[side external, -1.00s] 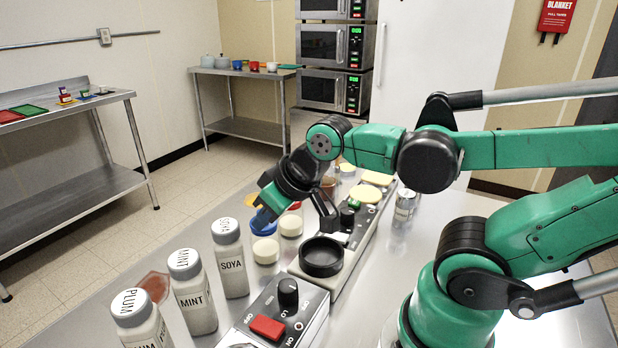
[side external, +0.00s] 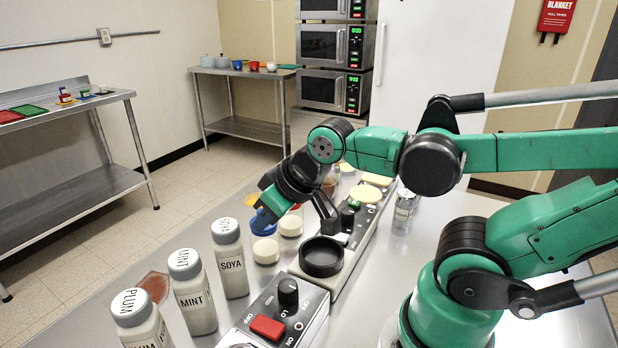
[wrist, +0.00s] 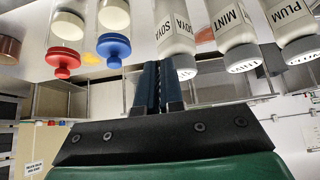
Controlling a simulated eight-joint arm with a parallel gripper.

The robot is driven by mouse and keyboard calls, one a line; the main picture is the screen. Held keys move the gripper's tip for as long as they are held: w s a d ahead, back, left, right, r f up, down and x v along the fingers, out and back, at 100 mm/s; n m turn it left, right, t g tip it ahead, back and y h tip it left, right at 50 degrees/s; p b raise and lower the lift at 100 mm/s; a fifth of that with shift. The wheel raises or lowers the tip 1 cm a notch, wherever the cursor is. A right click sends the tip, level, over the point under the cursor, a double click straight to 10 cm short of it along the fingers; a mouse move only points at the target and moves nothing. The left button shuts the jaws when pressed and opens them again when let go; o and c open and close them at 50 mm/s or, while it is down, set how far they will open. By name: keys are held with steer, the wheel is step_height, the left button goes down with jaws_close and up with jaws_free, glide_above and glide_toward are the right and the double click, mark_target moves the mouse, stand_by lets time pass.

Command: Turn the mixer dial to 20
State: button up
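A black dial (side external: 288,292) stands on a grey control box (side external: 262,310) at the table's front, beside a red switch (side external: 267,327). OFF, ON and LO are printed near them; no mark for 20 is readable. No label confirms that this box is the mixer. My gripper (wrist: 159,88) shows two dark blue fingers side by side, shut and empty. In the side view it hangs left of the second unit, above the jars, away from the front dial.
White bottles marked SOYA (side external: 231,265), MINT (side external: 195,300) and PLUM (side external: 140,325) stand at the table's left edge. A blue-lidded jar (wrist: 113,45) and a red-lidded jar (wrist: 65,55) are near my gripper.

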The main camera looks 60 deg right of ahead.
steer(key=o, duration=0.4)
steer(key=shift+d, duration=0.15)
steer(key=shift+c, duration=0.2)
steer(key=o, duration=0.6)
steer(key=d+n+g, duration=0.1)
steer(key=d+n, duration=0.1)
steer(key=d, duration=0.1)
steer(key=shift+w+d+f+h, duration=0.1)
steer(key=shift+w+h, duration=0.05)
steer(key=shift+h, duration=0.25)
steer(key=shift+c, duration=0.2)
steer(key=n+g, duration=0.5)
steer(key=n, duration=0.8)
glide_above(348, 210)
steer(key=f, duration=0.1)
steer(key=a+f, duration=0.1)
steer(key=f, duration=0.1)
steer(key=shift+w+f, duration=0.15)
steer(key=shift+s+d+f+g+y, duration=0.1)
steer(key=shift+s+d+g+y, duration=0.15)
steer(key=shift+d+g+y, duration=0.1)
steer(key=shift+s+d+f+n, duration=0.1)
steer(key=shift+f+n, duration=0.1)
steer(key=shift+n, duration=0.1)
steer(key=shift+f, duration=2.65)
